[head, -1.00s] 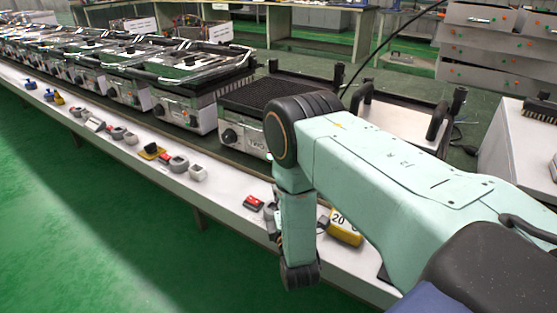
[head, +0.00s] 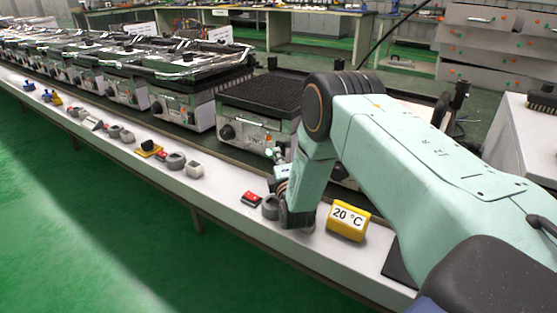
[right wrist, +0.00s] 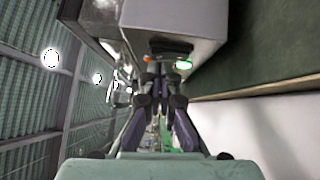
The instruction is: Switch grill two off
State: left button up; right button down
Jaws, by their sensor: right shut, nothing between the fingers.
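A steel grill with a black ribbed plate (head: 262,92) stands on the bench, with a dark round knob (head: 227,132) at the left of its front. The lettering on this front is too small to read surely. My right gripper (head: 274,154) is close to the right part of that front, partly hidden by my arm. In the right wrist view its fingers (right wrist: 160,72) are shut and empty, pointing at a metal housing (right wrist: 205,20). A dark switch-like part (right wrist: 170,46) and a lit green lamp (right wrist: 183,64) lie just beyond the tips. Contact cannot be told. My left gripper is out of view.
A yellow block marked 20 °C (head: 347,221), a red switch (head: 251,198) and a grey ring (head: 270,207) lie on the white bench edge (head: 215,203). More grills (head: 175,100) line up to the left. The green floor (head: 80,220) in front is clear.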

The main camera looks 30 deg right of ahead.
jog(key=shift+w+d, duration=0.1)
jog(key=shift+d, duration=0.1)
jog(key=shift+w+d+r+m+g+p, duration=0.1)
jog(key=shift+d+r+m+g+p, duration=0.3)
jog(key=shift+p, duration=0.55)
jog(key=shift+f, duration=0.1)
jog(key=shift+a, duration=0.2)
